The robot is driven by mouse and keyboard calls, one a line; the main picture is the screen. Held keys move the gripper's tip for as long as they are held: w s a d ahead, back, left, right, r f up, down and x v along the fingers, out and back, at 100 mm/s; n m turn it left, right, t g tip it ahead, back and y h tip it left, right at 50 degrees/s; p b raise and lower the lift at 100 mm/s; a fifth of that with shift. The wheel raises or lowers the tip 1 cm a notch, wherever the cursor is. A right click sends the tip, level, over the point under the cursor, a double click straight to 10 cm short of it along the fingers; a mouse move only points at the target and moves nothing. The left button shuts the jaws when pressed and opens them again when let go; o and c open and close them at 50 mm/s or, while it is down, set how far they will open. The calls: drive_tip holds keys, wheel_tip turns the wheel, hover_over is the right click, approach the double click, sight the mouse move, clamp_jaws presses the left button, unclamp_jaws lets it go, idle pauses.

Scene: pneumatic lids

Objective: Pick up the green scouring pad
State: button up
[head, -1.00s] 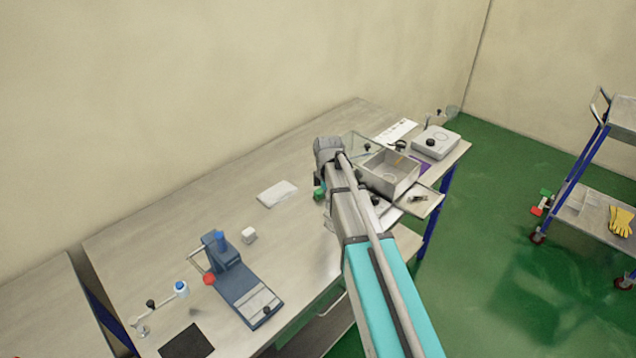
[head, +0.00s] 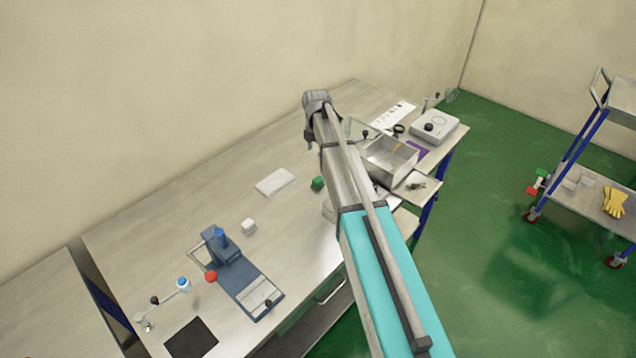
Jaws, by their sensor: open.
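A small green item (head: 317,183) lies on the workbench just left of my arm. It is the only green thing on the bench top, but it is too small to tell for certain that it is the scouring pad. The end of my arm stands above the bench, up and away from the green item in the picture. My gripper (head: 309,137) shows only as a small dark part below the wrist, mostly hidden by the arm. It is open, and nothing is seen in it.
A white flat pad (head: 275,182), a white cube (head: 249,226) and a blue press-like device (head: 235,265) stand on the bench (head: 180,215). A metal box (head: 389,160) is right of my arm. A trolley (head: 580,195) at right carries yellow gloves (head: 614,202).

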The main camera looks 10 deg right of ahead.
sight(318, 179)
drive_tip(key=shift+f, duration=0.15)
wheel_tip(318, 179, down, 8)
drive_tip(key=b, duration=0.8)
drive_tip(key=shift+f+b, duration=0.15)
drive_tip(key=shift+b, duration=0.15)
drive_tip(key=shift+d+f+b, duration=0.2)
drive_tip(key=shift+f+b, duration=2.4)
clamp_jaws()
drive_tip(key=shift+r, duration=0.1)
